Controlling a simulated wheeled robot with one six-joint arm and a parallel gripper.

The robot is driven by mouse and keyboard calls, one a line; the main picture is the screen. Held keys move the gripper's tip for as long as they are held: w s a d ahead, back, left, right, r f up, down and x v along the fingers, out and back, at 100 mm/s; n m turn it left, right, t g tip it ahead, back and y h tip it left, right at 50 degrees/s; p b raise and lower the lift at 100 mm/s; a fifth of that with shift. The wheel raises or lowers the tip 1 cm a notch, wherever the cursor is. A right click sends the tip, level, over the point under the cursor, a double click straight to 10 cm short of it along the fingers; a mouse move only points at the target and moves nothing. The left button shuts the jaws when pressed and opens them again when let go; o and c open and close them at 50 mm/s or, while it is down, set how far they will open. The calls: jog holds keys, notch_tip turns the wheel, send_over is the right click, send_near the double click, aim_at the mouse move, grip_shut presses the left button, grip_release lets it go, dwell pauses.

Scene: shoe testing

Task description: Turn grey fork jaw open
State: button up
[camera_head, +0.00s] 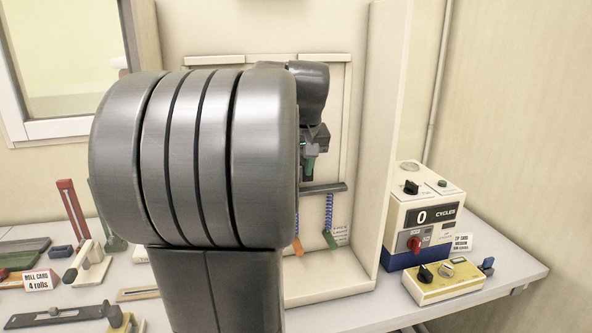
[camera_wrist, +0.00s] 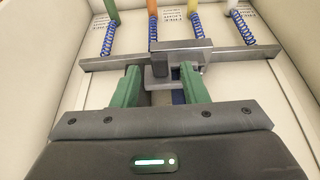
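In the wrist view a grey block assembly (camera_wrist: 180,46), which looks like the fork jaw, sits at the middle of a long grey bar (camera_wrist: 108,61). A dark upright piece and a small pale block show just below it. My gripper (camera_wrist: 160,74) has two green fingers, spread apart, pointing at this assembly from below in the picture. I cannot tell whether either finger touches it. In the head view my arm hides most of the fixture. A green finger of my gripper (camera_head: 309,165) shows just above the grey bar (camera_head: 324,188).
Blue springs (camera_wrist: 109,39) with coloured tags run from the bar inside a cream booth (camera_head: 384,150). A cycle counter box (camera_head: 408,241) and a yellow control box (camera_head: 443,283) stand right of it. Coloured tools and a "roll card" sign (camera_head: 38,281) lie on the bench at left.

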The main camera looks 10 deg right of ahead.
jog(key=shift+w+f, duration=0.35)
jog(key=shift+f, duration=0.3)
grip_shut()
